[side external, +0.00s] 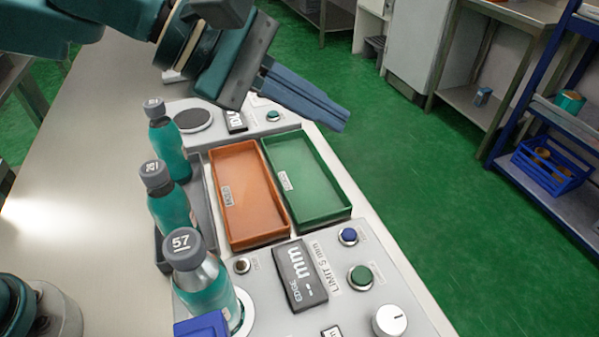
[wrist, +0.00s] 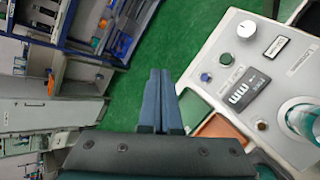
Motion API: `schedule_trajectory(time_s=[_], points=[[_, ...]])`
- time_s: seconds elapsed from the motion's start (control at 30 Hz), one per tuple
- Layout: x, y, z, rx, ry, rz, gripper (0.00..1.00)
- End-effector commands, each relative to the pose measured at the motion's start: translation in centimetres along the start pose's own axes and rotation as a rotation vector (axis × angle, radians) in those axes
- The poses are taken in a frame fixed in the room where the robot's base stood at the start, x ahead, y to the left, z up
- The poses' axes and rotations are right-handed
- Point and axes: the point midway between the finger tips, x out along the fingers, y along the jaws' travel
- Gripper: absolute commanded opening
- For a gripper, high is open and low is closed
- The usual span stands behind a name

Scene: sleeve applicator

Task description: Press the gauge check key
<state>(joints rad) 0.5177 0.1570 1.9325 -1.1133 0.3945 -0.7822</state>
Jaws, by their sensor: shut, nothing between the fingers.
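A grey panel (side external: 268,312) carries a black gauge display (side external: 299,274) reading "EDGE -- mm", marked "LIMIT 5 mm". Around the display are a blue key (side external: 348,236), a green key (side external: 361,277) and a small brown key (side external: 242,265). Their small labels are unreadable, so I cannot tell which is the gauge check key. The wrist view also shows the blue key (wrist: 206,77), green key (wrist: 226,59) and display (wrist: 242,92). My gripper (side external: 342,120) is shut and empty, raised beyond the trays and apart from the keys. Its fingertips (wrist: 160,72) appear against the floor in the wrist view.
An orange tray (side external: 262,239) and a green tray (side external: 330,212) lie between my gripper and the display. Several teal bottles with grey caps, one marked 57 (side external: 200,285), stand along the left. A white knob (side external: 391,321) is at the near right. Another display (side external: 235,121) is farther back.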

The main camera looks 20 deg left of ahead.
Motion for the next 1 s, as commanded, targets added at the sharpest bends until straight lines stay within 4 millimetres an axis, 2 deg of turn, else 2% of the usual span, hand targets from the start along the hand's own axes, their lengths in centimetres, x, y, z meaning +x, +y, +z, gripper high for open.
schedule_trajectory(time_s=[0.03, 0.1, 0.2, 0.3, 0.47, 1.0], points=[[1.8, -0.9, 0.7, -0.034, -0.017, -0.033, 0.0], [3.7, -2.0, 1.5, -0.067, -0.033, -0.069, 0.0], [5.8, -4.1, 2.6, -0.079, -0.052, -0.128, 0.0], [7.0, -5.8, 3.2, -0.068, -0.059, -0.175, 0.0], [7.6, -7.2, 3.8, -0.055, -0.065, -0.21, 0.0], [7.9, -7.6, 3.9, -0.05, -0.073, -0.213, 0.0]])
